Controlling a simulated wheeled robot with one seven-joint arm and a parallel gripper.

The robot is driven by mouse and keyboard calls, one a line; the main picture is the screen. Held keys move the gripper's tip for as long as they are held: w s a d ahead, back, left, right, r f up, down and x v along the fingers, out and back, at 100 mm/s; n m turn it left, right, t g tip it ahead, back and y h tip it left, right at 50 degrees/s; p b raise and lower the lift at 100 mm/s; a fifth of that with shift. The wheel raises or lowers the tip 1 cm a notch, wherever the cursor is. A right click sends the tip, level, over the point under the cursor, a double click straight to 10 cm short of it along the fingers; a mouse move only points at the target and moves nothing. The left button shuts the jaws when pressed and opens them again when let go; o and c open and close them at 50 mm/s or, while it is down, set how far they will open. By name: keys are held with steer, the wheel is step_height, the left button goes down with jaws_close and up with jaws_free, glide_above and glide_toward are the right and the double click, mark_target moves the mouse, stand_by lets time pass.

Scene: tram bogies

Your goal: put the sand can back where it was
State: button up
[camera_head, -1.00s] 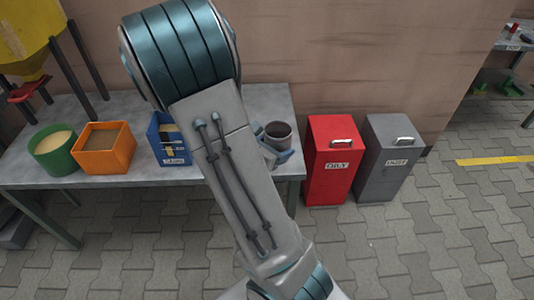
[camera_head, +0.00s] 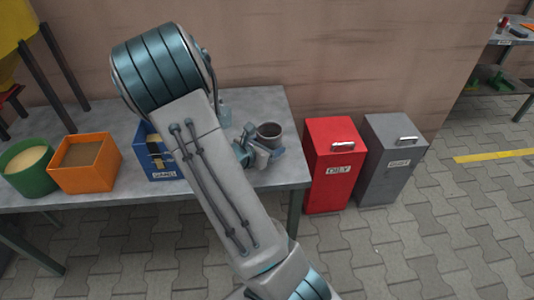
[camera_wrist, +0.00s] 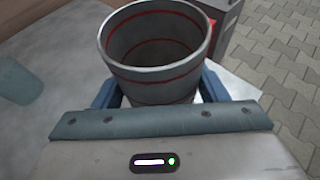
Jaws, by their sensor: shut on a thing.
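The sand can (camera_head: 270,131) is a grey, open-topped can near the right end of the grey table. In the wrist view the can (camera_wrist: 155,42) stands upright with red rings inside and looks empty as far as I see. My gripper (camera_wrist: 158,92) is shut on it, with a blue finger on each side of its lower part. In the head view my gripper (camera_head: 262,152) is partly hidden behind my arm. I cannot tell whether the can's base touches the table.
On the table (camera_head: 285,180) stand a green tub (camera_head: 28,178), an orange bin (camera_head: 85,176) and a blue box (camera_head: 160,165), partly behind my arm. A pale bluish thing (camera_wrist: 16,82) lies left of the can. Red (camera_head: 330,180) and grey bins (camera_head: 388,175) stand right of the table.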

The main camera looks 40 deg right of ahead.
steer(key=shift+f+b, duration=0.6)
steer(key=shift+f, duration=0.65)
steer(key=shift+f, duration=0.2)
steer(key=o, duration=1)
steer(key=shift+o, duration=0.2)
steer(key=shift+r, duration=0.1)
